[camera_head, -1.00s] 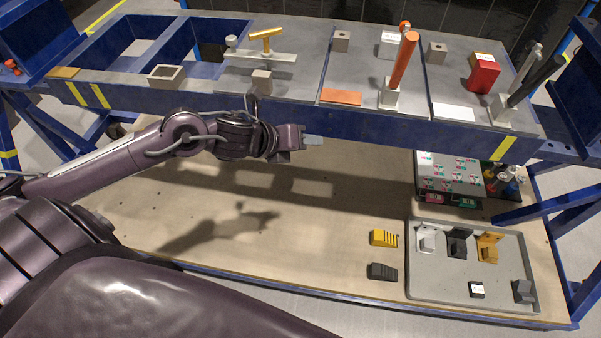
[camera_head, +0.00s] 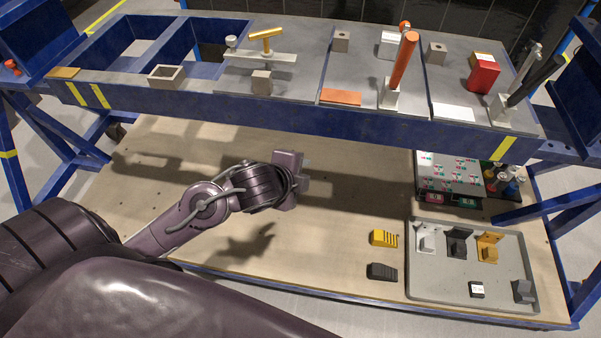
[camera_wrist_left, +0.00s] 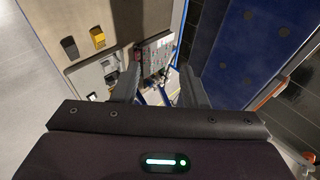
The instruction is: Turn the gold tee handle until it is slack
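The gold tee handle (camera_head: 262,37) stands on a grey clamp bar (camera_head: 262,57) at the upper left of the blue-framed bench. It is upright, with its crossbar on top. My left gripper (camera_head: 304,170) is in front of and below the bench edge, well apart from the handle, over the wooden lower board. In the left wrist view my left gripper (camera_wrist_left: 160,88) has its two fingers apart with nothing between them. The handle is not clearly visible in that view. My right gripper is not in view.
The bench's blue front beam (camera_head: 300,118) lies between my left gripper and the handle. An orange lever (camera_head: 404,60) and a red block (camera_head: 484,76) stand farther right. A grey tray (camera_head: 450,292) with several parts lies at lower right, beside yellow (camera_head: 383,239) and black (camera_head: 381,272) blocks.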

